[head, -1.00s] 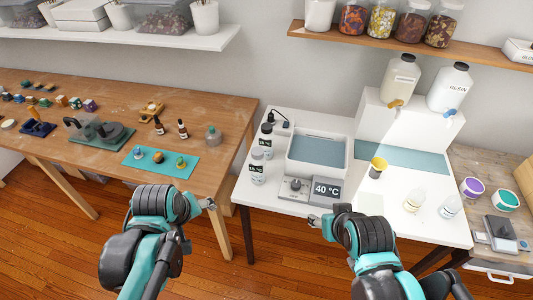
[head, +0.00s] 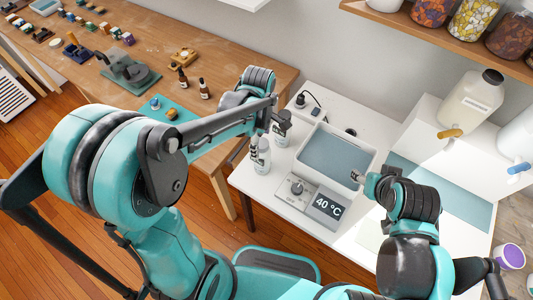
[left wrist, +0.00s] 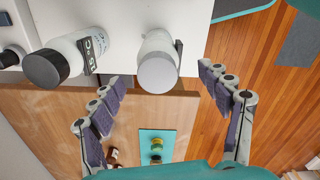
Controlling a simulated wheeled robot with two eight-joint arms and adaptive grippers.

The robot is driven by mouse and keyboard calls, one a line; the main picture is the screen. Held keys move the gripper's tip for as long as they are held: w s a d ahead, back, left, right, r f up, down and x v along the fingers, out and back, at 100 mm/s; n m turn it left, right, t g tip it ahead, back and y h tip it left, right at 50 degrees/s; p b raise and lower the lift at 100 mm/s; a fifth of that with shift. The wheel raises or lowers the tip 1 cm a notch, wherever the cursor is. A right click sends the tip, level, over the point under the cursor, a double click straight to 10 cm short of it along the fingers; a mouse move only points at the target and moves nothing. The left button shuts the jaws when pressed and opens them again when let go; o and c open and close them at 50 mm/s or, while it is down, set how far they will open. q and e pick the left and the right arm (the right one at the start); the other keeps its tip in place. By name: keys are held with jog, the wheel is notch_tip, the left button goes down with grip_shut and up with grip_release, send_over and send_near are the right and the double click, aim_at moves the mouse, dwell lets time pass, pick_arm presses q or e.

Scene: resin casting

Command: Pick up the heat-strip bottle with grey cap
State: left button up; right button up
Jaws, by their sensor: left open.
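Two white bottles with dark heat strips stand at the left of the white table. In the left wrist view one bottle (left wrist: 160,46) has a light grey cap (left wrist: 157,73); the other bottle (left wrist: 75,50) has a dark, nearly black cap (left wrist: 45,68) and a strip reading about 45 °C. My left gripper (left wrist: 163,86) is open and empty, its fingers to either side of the light grey cap, apart from it. In the head view my left gripper (head: 260,133) is at the bottles, partly covering the light-capped one (head: 262,158). My right gripper (head: 364,178) is by the bath's right side; its jaws are unclear.
A water bath (head: 333,160) with a 40 °C display (head: 328,206) stands right of the bottles. The wooden table (head: 150,45) at left holds a teal mat (head: 160,103), dropper bottles (head: 204,89) and small castings. A jug (head: 470,105) stands on a white riser at right.

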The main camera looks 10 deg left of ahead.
aim_at(262, 157)
pick_arm(q)
jog(key=shift+f, duration=0.65)
notch_tip(262, 157, down, 5)
jog(key=shift+w+d+b, duration=0.1)
jog(key=shift+w+b, duration=0.05)
jog(key=shift+b, duration=1.1)
jog(key=c, duration=1.5)
jog(key=shift+r, duration=0.1)
